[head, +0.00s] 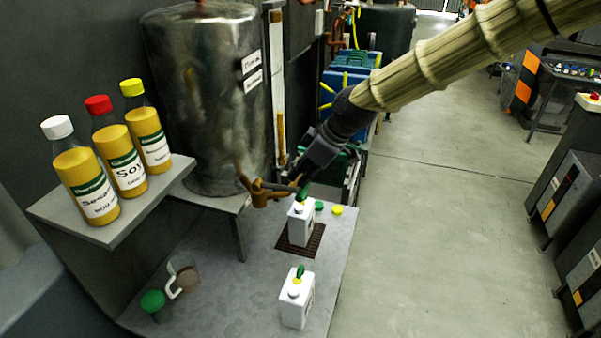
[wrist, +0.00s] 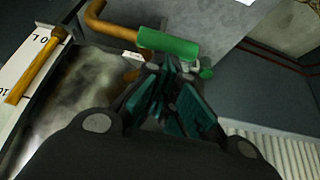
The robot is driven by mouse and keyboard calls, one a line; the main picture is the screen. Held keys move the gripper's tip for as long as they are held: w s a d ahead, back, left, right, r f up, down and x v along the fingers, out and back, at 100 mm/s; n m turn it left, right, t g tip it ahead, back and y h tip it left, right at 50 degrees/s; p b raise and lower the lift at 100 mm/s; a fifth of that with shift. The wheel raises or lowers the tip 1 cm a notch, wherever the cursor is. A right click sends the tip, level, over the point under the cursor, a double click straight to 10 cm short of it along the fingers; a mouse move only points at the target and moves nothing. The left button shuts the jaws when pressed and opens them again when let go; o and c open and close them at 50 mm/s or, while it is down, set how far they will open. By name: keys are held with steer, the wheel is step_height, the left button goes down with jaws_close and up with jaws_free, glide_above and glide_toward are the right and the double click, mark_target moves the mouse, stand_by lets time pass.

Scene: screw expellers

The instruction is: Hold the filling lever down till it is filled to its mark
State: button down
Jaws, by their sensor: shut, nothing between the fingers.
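The filling lever's green handle (wrist: 168,45) is at the top middle of the wrist view, on a bent copper-coloured arm. The brass tap (head: 262,193) is low on the steel tank (head: 208,95). My gripper (head: 301,180) is beside the tap, above a white container (head: 300,226). In the wrist view my teal fingers (wrist: 172,88) are shut and empty, close to the green handle. I cannot tell whether they touch it. The white container stands upright on a dark grate (head: 283,247). Its fill level and mark are not visible.
A second white container (head: 294,308) stands in front. Green (head: 319,206) and yellow (head: 337,210) caps lie behind. A jug (head: 183,277) and green-lidded jar (head: 153,306) stand left.

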mark_target(306, 189)
steer(key=shift+f, duration=0.1)
steer(key=shift+f+b, duration=0.35)
steer(key=shift+b, duration=0.15)
steer(key=shift+s+d+f+y+b, duration=0.1)
steer(key=shift+d+f+y+b, duration=0.3)
steer(key=shift+f+y+b, duration=0.3)
steer(key=f+y+b, duration=0.1)
steer(key=b, duration=0.1)
steer(key=f+t+b, duration=0.1)
steer(key=shift+s+d+y+b, duration=0.1)
steer(key=shift+d+y+b, duration=0.1)
steer(key=shift+y+b, duration=0.2)
steer(key=shift+d+f+y+b, duration=0.15)
steer(key=shift+f+y+b, duration=0.15)
steer(key=shift+f+b, duration=0.7)
steer(key=shift+r, duration=0.1)
stand_by(2.3)
